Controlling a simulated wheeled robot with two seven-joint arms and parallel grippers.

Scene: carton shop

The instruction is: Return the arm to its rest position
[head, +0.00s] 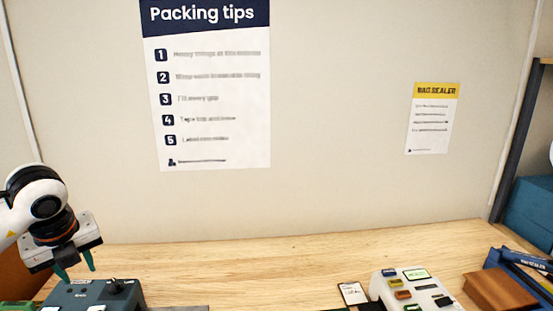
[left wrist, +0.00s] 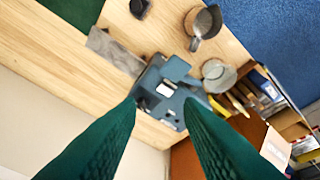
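My left gripper (head: 76,268) is at the lower left of the head view, its dark green fingers pointing down and spread apart. It is open and empty. Below it is a blue-grey device (head: 112,296) with a dark knob, partly cut off by the picture's lower edge. In the left wrist view, the gripper (left wrist: 160,103) shows two widely separated fingers. The device (left wrist: 160,88) appears between and beyond the fingertips; I cannot tell the exact gap. My right arm and gripper are not in view.
A white panel with coloured blocks (head: 412,287), a brown block (head: 499,292) and a blue bag sealer (head: 520,262) stand at the right of the wooden bench (head: 270,265). The bench's middle is clear. The left wrist view shows a metal mug (left wrist: 205,25) and a round container (left wrist: 219,74).

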